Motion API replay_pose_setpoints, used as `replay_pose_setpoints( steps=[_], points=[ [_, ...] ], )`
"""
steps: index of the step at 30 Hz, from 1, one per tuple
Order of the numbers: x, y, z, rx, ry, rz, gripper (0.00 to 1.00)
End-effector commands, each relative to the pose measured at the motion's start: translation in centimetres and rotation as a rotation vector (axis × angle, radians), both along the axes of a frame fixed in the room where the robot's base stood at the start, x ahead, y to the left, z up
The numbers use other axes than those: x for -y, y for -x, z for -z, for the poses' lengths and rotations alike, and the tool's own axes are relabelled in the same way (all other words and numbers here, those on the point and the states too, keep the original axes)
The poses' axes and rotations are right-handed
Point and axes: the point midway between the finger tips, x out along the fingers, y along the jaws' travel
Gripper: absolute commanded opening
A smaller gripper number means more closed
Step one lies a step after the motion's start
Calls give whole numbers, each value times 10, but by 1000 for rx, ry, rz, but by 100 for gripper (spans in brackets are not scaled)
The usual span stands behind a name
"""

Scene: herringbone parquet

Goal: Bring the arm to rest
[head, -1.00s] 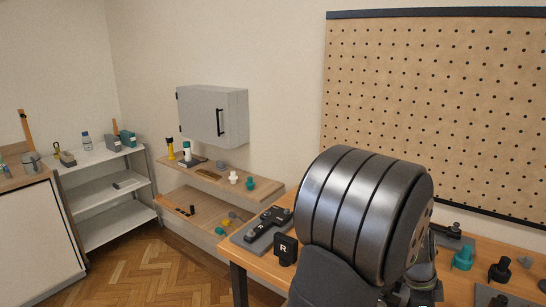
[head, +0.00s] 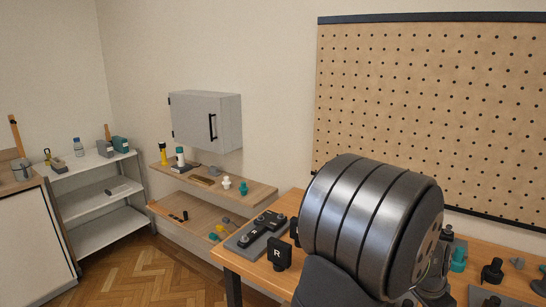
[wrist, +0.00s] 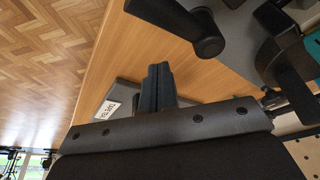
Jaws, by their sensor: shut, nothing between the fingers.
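My gripper (wrist: 158,84) shows in the wrist view with its two dark fingers together and nothing between them. It is over the wooden workbench (wrist: 120,60). In the head view my arm's large dark rounded link fills the lower right and hides part of the bench; the fingers cannot be made out there. A grey plate with a white label (wrist: 110,108) lies beside the fingers in the wrist view. A black knobbed part (wrist: 205,42) is above them in the picture.
In the head view, a black block marked R (head: 279,253) stands near the bench's left edge, beside a grey tray (head: 240,240). Teal (head: 458,259) and black (head: 491,272) parts stand at the right. A pegboard (head: 430,100), wall cabinet (head: 206,120) and shelves (head: 105,190) are behind.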

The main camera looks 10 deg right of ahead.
Motion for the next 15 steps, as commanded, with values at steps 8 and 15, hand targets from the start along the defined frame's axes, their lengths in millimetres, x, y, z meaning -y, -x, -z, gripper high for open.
replay_pose_setpoints(
  steps=[8, 15],
  points=[
    [8, -4, 0, 1, 0, -156, 0],
    [14, -9, 0, 1, 0, -291, 0]
  ],
)
